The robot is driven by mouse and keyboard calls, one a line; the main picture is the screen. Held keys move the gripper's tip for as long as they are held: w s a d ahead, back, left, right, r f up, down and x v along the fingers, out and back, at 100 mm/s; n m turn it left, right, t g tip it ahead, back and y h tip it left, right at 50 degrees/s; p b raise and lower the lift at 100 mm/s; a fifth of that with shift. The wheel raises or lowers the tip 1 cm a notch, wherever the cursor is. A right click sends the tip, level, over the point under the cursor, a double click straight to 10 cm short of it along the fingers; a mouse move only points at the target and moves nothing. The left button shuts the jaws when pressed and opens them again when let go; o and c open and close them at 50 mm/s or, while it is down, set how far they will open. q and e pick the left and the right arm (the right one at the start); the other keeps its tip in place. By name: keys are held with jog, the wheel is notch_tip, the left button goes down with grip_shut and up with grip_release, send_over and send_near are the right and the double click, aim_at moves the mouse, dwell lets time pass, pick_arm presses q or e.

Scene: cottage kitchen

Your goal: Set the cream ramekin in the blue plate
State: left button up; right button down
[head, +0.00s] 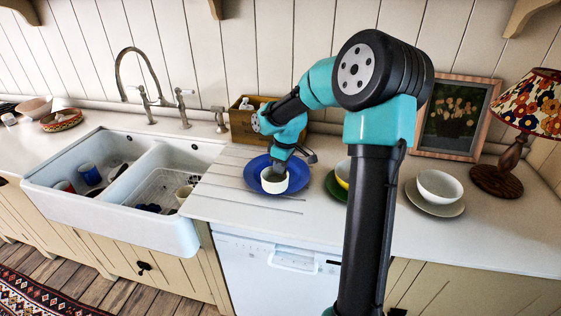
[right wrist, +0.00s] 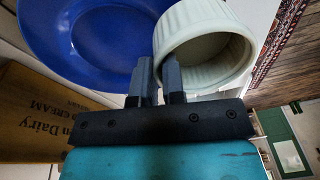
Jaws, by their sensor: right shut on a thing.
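The blue plate (head: 254,172) lies on the counter right of the sink, and it also shows at the upper left of the right wrist view (right wrist: 65,50). The cream ramekin (head: 273,187) is upright over the plate's front part in the head view. In the right wrist view the ramekin (right wrist: 215,82) is empty and overlaps the plate's edge. My right gripper (right wrist: 160,75) is shut on the ramekin's wall, and in the head view it reaches down to the rim (head: 279,168). I cannot tell whether the ramekin touches the plate. My left gripper is in no view.
A wooden crate (head: 241,121) stands behind the plate. Farther right are a white bowl (head: 439,185) and lamp (head: 510,150). The double sink (head: 150,222) is left.

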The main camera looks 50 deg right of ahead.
jog(key=w+d, duration=0.2)
jog(key=d, duration=0.1)
jog(key=w+d, duration=0.2)
jog(key=w+d+f, duration=0.1)
jog(key=w+d, duration=0.2)
jog(key=shift+w+d, duration=0.1)
jog(key=shift+d, duration=0.2)
jog(key=shift+f, duration=0.1)
jog(key=shift+f, duration=1.65)
jog(key=shift+f, duration=0.35)
jog(key=c, duration=1.2)
grip_release()
jog(key=shift+r, duration=0.1)
jog(key=r, duration=0.4)
jog(key=s+r, duration=0.1)
jog(key=r, duration=0.3)
jog(key=d+r, duration=0.1)
jog(key=r, duration=0.3)
jog(key=shift+s+d+r, duration=0.1)
jog(key=shift+s+r, duration=0.05)
jog(key=shift+r, duration=0.05)
